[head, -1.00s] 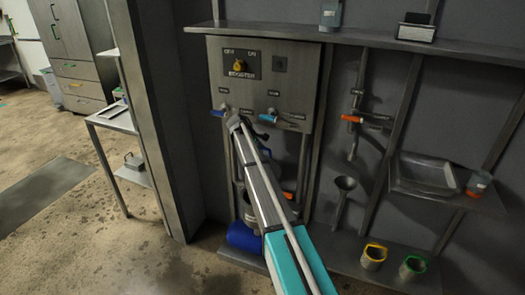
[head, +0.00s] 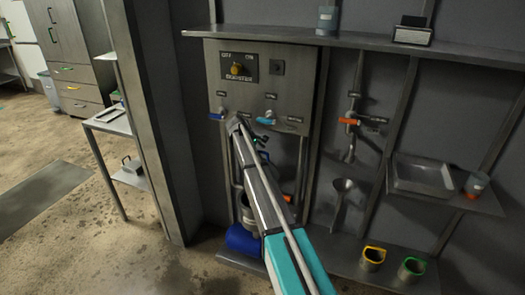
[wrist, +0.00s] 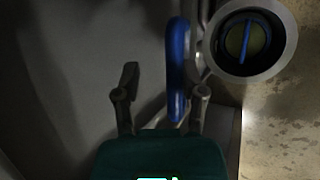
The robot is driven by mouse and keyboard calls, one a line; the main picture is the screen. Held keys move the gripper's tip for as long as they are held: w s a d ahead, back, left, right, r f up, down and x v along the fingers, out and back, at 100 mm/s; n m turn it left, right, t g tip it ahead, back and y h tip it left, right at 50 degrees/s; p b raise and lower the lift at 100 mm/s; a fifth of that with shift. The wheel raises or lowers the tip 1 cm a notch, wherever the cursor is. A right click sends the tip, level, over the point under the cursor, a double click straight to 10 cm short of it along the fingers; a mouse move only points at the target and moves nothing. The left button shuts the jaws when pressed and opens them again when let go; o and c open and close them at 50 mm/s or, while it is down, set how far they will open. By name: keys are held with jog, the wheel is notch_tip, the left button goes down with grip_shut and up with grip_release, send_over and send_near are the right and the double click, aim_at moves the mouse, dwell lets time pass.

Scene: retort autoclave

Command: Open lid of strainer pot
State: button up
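In the wrist view a round pot with a pale rim (wrist: 215,56) stands at the upper right. A blue bar crosses its dark, greenish inside. An upright blue bar or handle (wrist: 177,65) stands left of it. My gripper (wrist: 163,84) is open, with the blue bar between its fingers, nearer the right one. I cannot tell if they touch. In the head view a metal pot (head: 247,214) is partly hidden behind my arm, above a blue rounded part (head: 242,239). I cannot tell whether the lid is shut.
A control panel (head: 226,90) with a blue-handled valve (head: 217,115) is above. A funnel (head: 342,190), a tray (head: 422,178) and yellow-rimmed (head: 373,257) and green-rimmed (head: 411,268) cups are to the right. Open floor (head: 130,255) lies left.

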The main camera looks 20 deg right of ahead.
jog(key=shift+a+r, duration=0.1)
jog(key=w+p+v, duration=0.1)
jog(key=p+v, duration=1.2)
jog(key=v, duration=0.2)
jog(key=shift+s+r, duration=0.2)
jog(key=shift+r, duration=0.35)
dwell(1.5)
dwell(0.5)
jog(key=s+a+m+y, duration=0.1)
jog(key=s+m+y, duration=0.1)
jog(key=s, duration=1.2)
jog(key=s+a+f+m+y+p, duration=0.1)
jog(key=s+m, duration=0.3)
jog(key=s, duration=1.1)
jog(key=s+a+f+m+g+y, duration=0.1)
jog(key=s+a+m+y, duration=0.2)
jog(key=s, duration=1.1)
jog(key=shift+s+f+y, duration=0.25)
jog(key=shift+s+y, duration=0.15)
jog(key=shift+y, duration=0.1)
jog(key=shift+c, duration=0.3)
grip_shut()
